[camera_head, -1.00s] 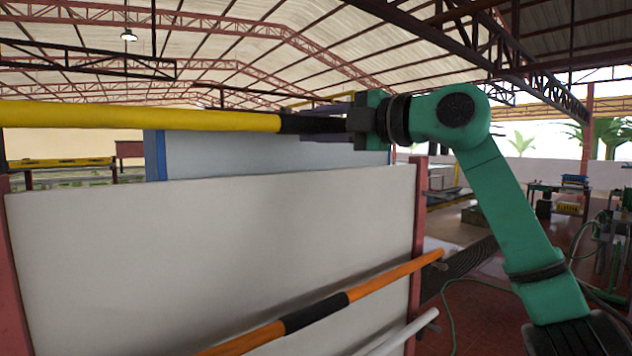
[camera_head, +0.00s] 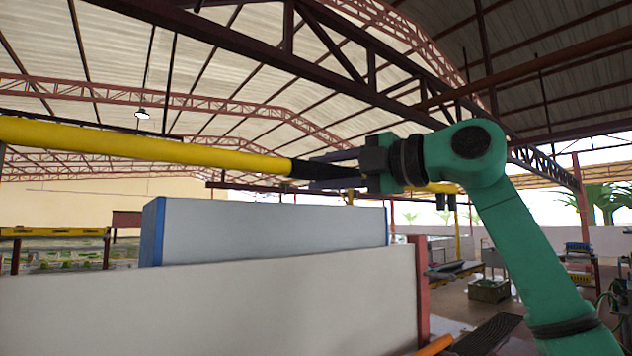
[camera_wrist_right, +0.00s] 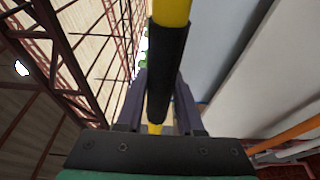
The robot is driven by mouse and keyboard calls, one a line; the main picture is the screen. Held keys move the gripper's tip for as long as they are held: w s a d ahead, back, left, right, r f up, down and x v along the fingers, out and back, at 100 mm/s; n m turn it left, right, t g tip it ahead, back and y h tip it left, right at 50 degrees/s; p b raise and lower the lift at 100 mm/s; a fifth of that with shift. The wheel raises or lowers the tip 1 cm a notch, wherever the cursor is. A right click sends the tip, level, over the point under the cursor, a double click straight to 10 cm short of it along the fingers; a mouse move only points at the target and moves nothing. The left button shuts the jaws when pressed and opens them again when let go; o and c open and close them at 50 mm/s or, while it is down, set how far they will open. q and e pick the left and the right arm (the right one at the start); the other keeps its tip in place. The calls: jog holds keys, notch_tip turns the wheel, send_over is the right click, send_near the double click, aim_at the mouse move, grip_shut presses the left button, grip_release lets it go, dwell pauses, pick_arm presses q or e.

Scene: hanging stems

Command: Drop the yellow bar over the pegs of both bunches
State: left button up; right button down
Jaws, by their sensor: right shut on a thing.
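The yellow bar (camera_head: 150,145) runs from the left edge of the head view to my right gripper (camera_head: 345,168), sloping slightly down to the right. My right gripper is shut on the bar's black band, and a short yellow end shows beyond it. In the right wrist view the bar (camera_wrist_right: 172,12) passes lengthwise between the fingers of my gripper (camera_wrist_right: 160,100). The bar is above the white panels and apart from them. The bar's left end is outside the head view. I cannot make out the bunches or their pegs. My left gripper is not in view.
A pale wall panel (camera_head: 230,305) stands in front, with a blue-edged panel (camera_head: 270,230) behind it. A red post (camera_head: 420,285) stands at its right end. An orange bar (camera_wrist_right: 295,132) shows low in the right wrist view. Open air surrounds the bar under the roof trusses.

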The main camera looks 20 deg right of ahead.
aim_at(326, 170)
jog(key=shift+s+d+b, duration=0.25)
jog(key=shift+s+d, duration=0.05)
jog(key=shift+s, duration=0.45)
jog(key=shift+s+d+b, duration=0.25)
jog(key=shift+s+b, duration=0.05)
jog(key=shift+s, duration=0.4)
jog(key=shift+s+d+b, duration=0.25)
jog(key=shift+s+d, duration=0.05)
jog(key=shift+s, duration=0.45)
jog(key=s, duration=0.1)
jog(key=s+d, duration=0.1)
jog(key=s, duration=0.1)
jog(key=shift+d+b, duration=0.1)
jog(key=shift+b, duration=0.2)
jog(key=shift+w, duration=0.1)
